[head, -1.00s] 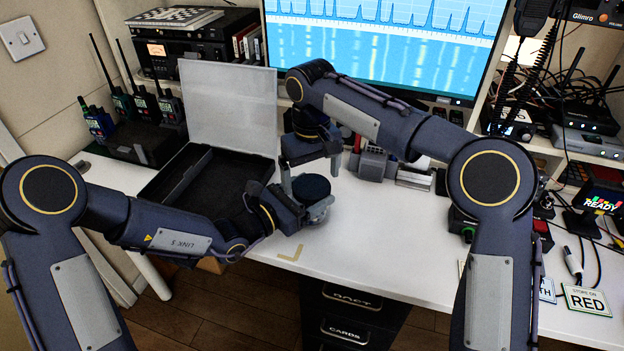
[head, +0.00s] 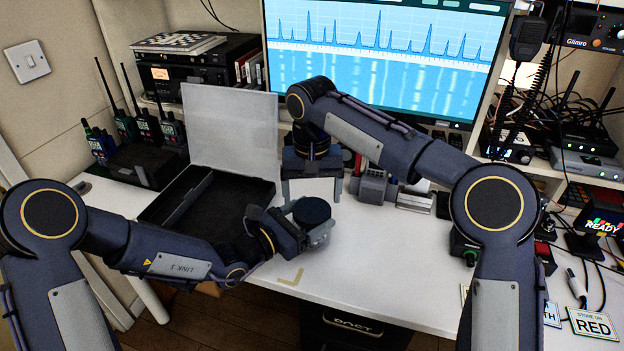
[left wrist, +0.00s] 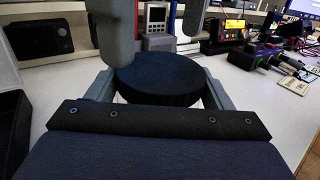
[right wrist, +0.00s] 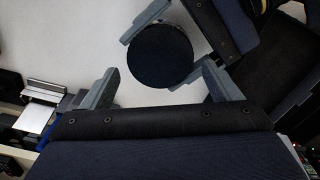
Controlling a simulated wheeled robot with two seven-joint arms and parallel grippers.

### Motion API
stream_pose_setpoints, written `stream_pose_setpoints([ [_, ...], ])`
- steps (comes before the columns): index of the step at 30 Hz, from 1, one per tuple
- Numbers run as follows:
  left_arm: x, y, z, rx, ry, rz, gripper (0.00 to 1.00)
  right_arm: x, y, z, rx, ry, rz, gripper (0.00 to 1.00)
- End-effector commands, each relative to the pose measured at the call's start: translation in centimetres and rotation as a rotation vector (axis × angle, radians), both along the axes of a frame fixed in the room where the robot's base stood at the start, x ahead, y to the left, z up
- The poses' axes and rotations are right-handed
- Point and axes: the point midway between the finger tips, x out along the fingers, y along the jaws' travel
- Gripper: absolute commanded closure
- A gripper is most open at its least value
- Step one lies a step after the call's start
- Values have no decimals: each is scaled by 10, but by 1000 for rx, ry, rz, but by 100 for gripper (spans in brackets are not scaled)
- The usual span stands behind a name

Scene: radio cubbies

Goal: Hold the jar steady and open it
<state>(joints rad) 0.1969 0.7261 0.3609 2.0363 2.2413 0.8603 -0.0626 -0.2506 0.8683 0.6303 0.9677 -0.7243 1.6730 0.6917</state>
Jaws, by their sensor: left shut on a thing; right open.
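The jar (head: 311,211) stands on the white desk and shows mostly its dark round lid; its body is largely hidden. The lid also shows in the left wrist view (left wrist: 160,78) and the right wrist view (right wrist: 160,56). My left gripper (head: 312,228) is shut around the jar from the left and front, with a finger on each side below the lid. My right gripper (head: 312,190) points down above and behind the jar. It is open and empty; in the right wrist view its fingers (right wrist: 163,88) stand apart, with the lid beyond them.
An open black case (head: 218,208) with a clear raised lid stands left of the jar. Small grey devices (head: 372,184) stand behind and right of it. Handheld radios (head: 150,130) stand at back left. The desk's front right (head: 390,270) is clear.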

Motion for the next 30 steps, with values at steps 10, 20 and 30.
stream_pose_setpoints([
  [10,0,3,-8,12,17,5,90,0,0,-35,1,0,1,16],
  [20,0,3,-8,12,17,4,90,0,0,-37,1,0,2,24],
  [30,0,3,-8,12,17,4,90,0,0,-36,0,0,21,52],
])
